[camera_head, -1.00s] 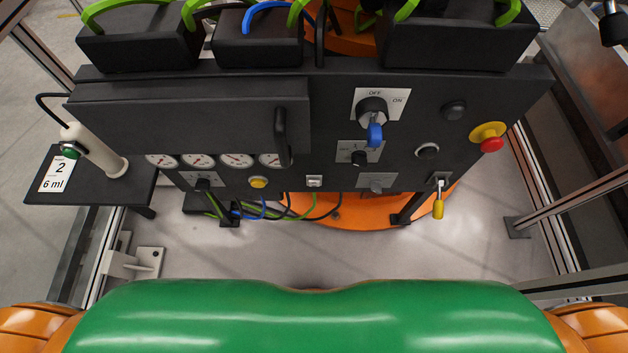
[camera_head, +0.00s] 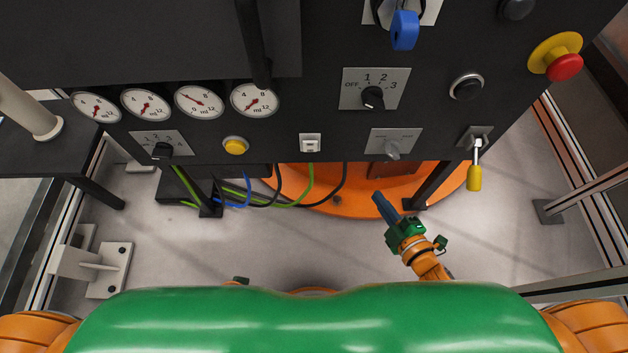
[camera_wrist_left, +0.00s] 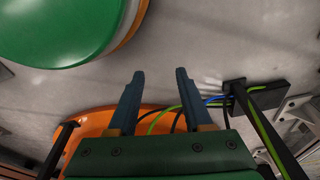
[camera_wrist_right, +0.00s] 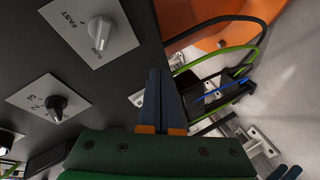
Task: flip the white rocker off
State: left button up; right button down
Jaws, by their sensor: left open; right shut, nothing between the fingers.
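The white rocker (camera_head: 310,143) is a small switch in a pale frame, low in the middle of the black panel. Its on or off position is too small to tell. My right gripper (camera_head: 379,197) is in front of and below the panel, to the right of the rocker and apart from it. Its blue fingers are shut and empty, as the right wrist view (camera_wrist_right: 160,72) shows. My left gripper (camera_wrist_left: 157,74) has its fingers spread with nothing between them in the left wrist view. I cannot make out the rocker clearly in either wrist view.
A grey knob (camera_head: 392,151) sits right of the rocker, a yellow button (camera_head: 235,146) left. A black selector (camera_head: 372,97) is above right. A yellow-tipped lever (camera_head: 475,170) and red emergency button (camera_head: 564,66) are farther right. Cables (camera_head: 290,195) hang below. Floor space in front is open.

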jog(key=a+n+t+y+b, duration=0.1)
jog(key=a+n+y+b, duration=0.4)
jog(key=n+b, duration=0.15)
pick_arm(q)
jog(key=w+f+b, duration=0.1)
jog(key=w+f, duration=0.3)
jog(key=f, duration=0.2)
jog(key=shift+w+d+f+b, duration=0.2)
jog(key=shift+d+b, duration=0.1)
jog(key=shift+b, duration=0.1)
pick_arm(e)
jog(key=n+g+y, duration=0.1)
jog(key=n+y, duration=0.2)
jog(key=n, duration=0.3)
send_near(305, 145)
jog(key=shift+m, duration=0.25)
jog(key=shift+x, duration=2.9)
